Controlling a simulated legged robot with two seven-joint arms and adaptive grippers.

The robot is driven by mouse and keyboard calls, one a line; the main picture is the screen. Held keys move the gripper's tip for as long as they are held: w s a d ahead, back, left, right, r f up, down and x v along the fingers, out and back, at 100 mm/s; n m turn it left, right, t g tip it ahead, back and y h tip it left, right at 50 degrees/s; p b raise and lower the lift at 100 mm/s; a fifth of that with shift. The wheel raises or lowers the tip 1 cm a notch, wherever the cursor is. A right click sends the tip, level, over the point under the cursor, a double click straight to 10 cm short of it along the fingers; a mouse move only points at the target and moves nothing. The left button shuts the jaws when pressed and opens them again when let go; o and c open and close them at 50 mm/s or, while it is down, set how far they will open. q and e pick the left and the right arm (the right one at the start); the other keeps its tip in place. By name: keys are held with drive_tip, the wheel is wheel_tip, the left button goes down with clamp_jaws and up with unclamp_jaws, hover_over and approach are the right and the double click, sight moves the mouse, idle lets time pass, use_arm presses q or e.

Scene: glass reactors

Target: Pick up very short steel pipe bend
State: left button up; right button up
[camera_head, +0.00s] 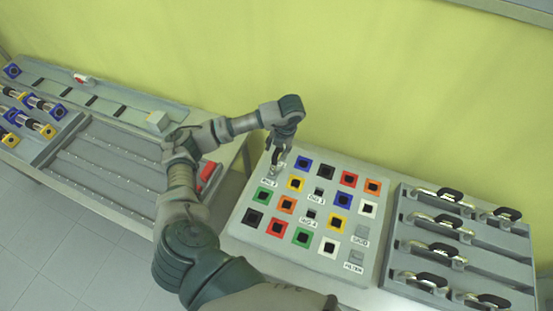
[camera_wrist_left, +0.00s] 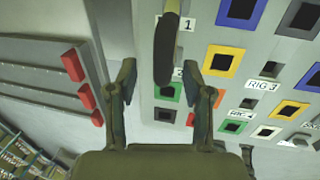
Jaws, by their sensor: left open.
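My left gripper (camera_head: 283,150) hangs open over the upper left corner of the grey board with coloured squares. In the left wrist view its two fingers (camera_wrist_left: 164,88) stand apart. A dark, curved piece with a paler end (camera_wrist_left: 166,50) shows between and beyond the fingers, over the board near the label 1. It looks like a pipe bend, and I see no finger touching it. In the head view a small silvery part (camera_head: 271,170) shows just below the gripper; the fingers hide part of this spot. I cannot tell its exact length. My right gripper is not in view.
The grey board (camera_head: 285,262) has several coloured square sockets. To its right a grey rack (camera_head: 470,265) holds several black and steel curved pieces (camera_head: 437,223). On the left are a grey slotted tray (camera_head: 100,165) and blue and yellow ended parts (camera_head: 40,103). A yellow wall (camera_head: 380,80) stands behind.

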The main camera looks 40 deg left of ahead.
use_arm(q)
drive_tip(key=shift+f, duration=1.4)
drive_tip(key=shift+a, duration=0.2)
clamp_jaws()
drive_tip(key=shift+r, duration=0.1)
